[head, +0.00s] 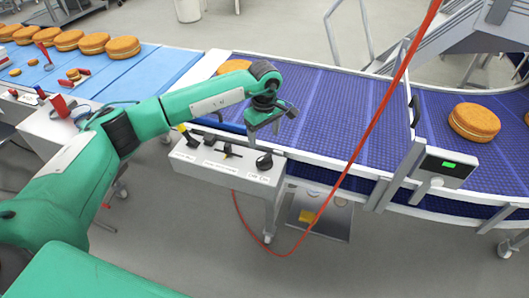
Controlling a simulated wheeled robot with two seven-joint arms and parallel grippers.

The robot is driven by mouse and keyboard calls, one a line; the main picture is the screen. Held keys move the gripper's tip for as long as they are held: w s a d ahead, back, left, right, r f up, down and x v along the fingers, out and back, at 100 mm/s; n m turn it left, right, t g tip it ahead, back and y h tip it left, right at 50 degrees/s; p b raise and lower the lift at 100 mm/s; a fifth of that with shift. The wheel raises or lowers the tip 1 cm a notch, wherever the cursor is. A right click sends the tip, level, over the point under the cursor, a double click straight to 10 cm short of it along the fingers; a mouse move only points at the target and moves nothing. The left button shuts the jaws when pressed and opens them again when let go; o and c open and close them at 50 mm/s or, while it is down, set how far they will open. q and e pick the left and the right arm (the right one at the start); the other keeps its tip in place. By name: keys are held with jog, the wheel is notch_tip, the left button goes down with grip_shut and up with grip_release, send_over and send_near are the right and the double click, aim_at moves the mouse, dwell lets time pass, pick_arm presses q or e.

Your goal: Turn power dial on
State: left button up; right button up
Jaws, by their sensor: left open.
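A white control box (225,172) stands beside the near edge of the blue conveyor. A round black dial (264,161) sits at the right end of its top. Several smaller black controls, such as a switch (228,150), sit to its left. The printed labels are too small to read, so I cannot tell for sure which control is the power dial. My left gripper (264,133) is open and empty. It points down above the back edge of the box, just behind the right dial and apart from it. My right gripper is not in view.
Filled round cakes (92,43) line the light blue belt at the left. Another cake (474,122) lies on the blue belt at the right. A red cable (377,112) runs diagonally in front of the conveyor. A panel with a green display (447,165) stands at the right.

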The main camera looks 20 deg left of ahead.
aim_at(264, 157)
pick_arm(q)
notch_tip(264, 157, down, 9)
jog(key=p, duration=0.2)
jog(key=shift+f+p, duration=0.2)
jog(key=shift+p, duration=0.15)
